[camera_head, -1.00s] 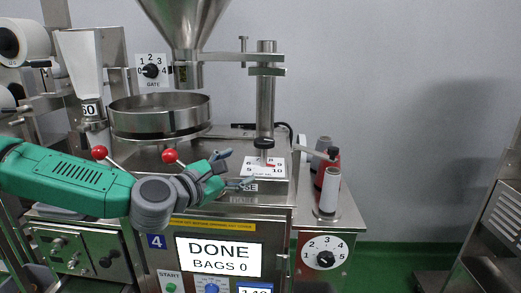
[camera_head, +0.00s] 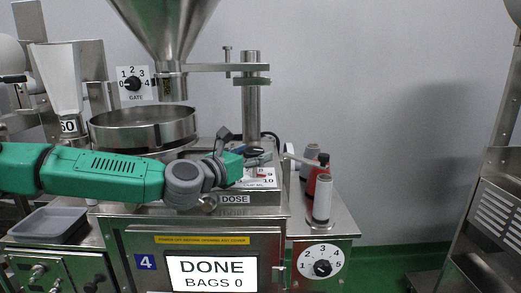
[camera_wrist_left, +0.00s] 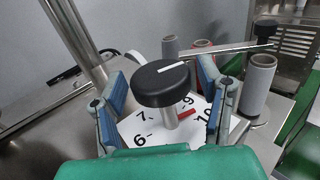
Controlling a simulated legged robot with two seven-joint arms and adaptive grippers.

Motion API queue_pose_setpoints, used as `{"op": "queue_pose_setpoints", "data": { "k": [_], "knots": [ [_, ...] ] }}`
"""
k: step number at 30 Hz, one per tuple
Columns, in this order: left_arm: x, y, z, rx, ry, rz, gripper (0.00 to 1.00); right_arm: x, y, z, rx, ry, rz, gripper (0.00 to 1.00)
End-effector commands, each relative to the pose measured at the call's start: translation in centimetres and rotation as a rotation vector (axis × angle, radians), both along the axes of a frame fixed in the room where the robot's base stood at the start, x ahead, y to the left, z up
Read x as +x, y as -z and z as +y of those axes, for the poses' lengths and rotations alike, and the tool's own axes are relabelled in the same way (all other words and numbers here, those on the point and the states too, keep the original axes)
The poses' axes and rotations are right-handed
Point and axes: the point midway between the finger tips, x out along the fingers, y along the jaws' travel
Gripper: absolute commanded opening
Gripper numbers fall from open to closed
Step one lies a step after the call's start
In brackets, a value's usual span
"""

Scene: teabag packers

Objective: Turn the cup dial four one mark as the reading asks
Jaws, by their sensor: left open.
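The cup dial is a black round knob (camera_wrist_left: 160,83) with a white line on top, on a metal stem above a white numbered plate (camera_wrist_left: 140,130). The plate shows 6, 7, 9 and 10, with a red pointer (camera_wrist_left: 187,114) close to the 9. In the head view the plate (camera_head: 262,184) sits above a DOSE label on the machine marked 4. My left gripper (camera_head: 243,150) is open at the dial. In the left wrist view its blue-padded fingers (camera_wrist_left: 160,95) stand on either side of the knob with gaps. My right gripper is not in view.
A screen (camera_head: 211,272) reads DONE, BAGS 0. A steel post (camera_head: 250,110) rises behind the dial. Spools (camera_head: 322,198) stand to its right.

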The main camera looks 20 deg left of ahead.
Motion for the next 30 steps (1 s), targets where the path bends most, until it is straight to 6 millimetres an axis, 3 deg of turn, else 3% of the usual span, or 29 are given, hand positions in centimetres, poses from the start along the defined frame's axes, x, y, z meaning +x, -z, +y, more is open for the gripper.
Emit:
{"op": "queue_pose_setpoints", "data": {
  "k": [6,16,17,21,30],
  "knots": [
    [2.1,0.0,-0.9,0.001,0.000,0.000,0.61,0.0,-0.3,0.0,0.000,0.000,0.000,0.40],
    [2.5,0.0,-1.2,0.002,0.000,-0.001,0.61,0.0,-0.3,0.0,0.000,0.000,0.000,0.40],
    [2.5,0.0,-1.2,0.002,0.000,-0.001,0.57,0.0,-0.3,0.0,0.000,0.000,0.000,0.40],
    [2.4,0.0,-1.1,0.001,0.000,0.000,0.08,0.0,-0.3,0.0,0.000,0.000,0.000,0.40],
    [2.2,0.1,-1.1,0.002,0.001,0.000,0.00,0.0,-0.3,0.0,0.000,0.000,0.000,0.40]
  ]
}}
